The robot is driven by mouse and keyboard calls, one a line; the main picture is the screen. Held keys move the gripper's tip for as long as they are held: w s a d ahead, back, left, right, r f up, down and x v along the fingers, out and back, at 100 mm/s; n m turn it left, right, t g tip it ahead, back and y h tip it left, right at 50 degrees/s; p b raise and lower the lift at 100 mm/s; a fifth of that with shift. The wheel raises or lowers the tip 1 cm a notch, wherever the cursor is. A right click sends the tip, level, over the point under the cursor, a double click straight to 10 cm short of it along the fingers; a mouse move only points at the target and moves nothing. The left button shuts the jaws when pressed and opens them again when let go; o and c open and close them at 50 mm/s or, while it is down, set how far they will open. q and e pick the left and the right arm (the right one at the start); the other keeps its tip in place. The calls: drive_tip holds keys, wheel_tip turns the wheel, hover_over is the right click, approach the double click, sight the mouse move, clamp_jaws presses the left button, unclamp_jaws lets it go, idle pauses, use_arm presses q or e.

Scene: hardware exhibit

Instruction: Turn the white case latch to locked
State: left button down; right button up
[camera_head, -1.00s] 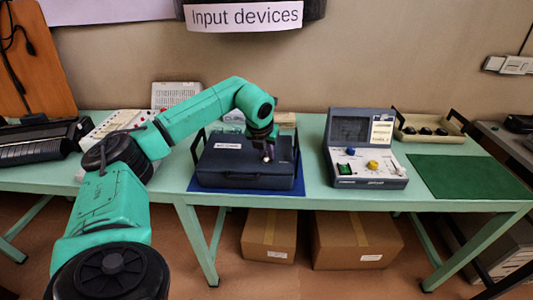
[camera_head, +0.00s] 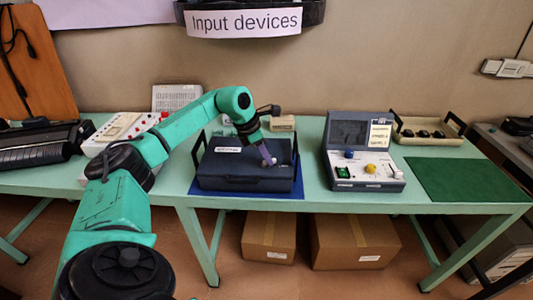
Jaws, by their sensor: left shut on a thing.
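A dark blue case (camera_head: 240,178) with a white label lies closed on a blue mat (camera_head: 200,191) on the green table. The white latch (camera_head: 272,161) shows as a small pale piece on the right part of the case top. My left gripper (camera_head: 268,155) comes down over the case from the upper left, tilted, and is shut on the white latch. The fingers hide part of the latch, and its exact angle is too small to tell. My right gripper is not in view.
Right of the case stands a grey device (camera_head: 363,165) with an upright lid and coloured knobs. A green mat (camera_head: 470,184) lies bare at the right. A beige tray (camera_head: 428,136) is at the back right. Cardboard boxes (camera_head: 352,241) sit under the table.

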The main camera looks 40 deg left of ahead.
use_arm(q)
drive_tip(key=shift+m+g+h+p, duration=0.6)
drive_tip(key=shift+m+p, duration=0.2)
drive_tip(key=shift+m, duration=1.3)
drive_tip(key=c, duration=0.8)
unclamp_jaws()
drive_tip(key=shift+c, duration=0.2)
drive_tip(key=shift+s+a+r, duration=0.1)
drive_tip(key=shift+a+r, duration=0.05)
drive_tip(key=shift+r, duration=0.3)
drive_tip(key=v, duration=1.3)
drive_tip(key=shift+r, duration=0.25)
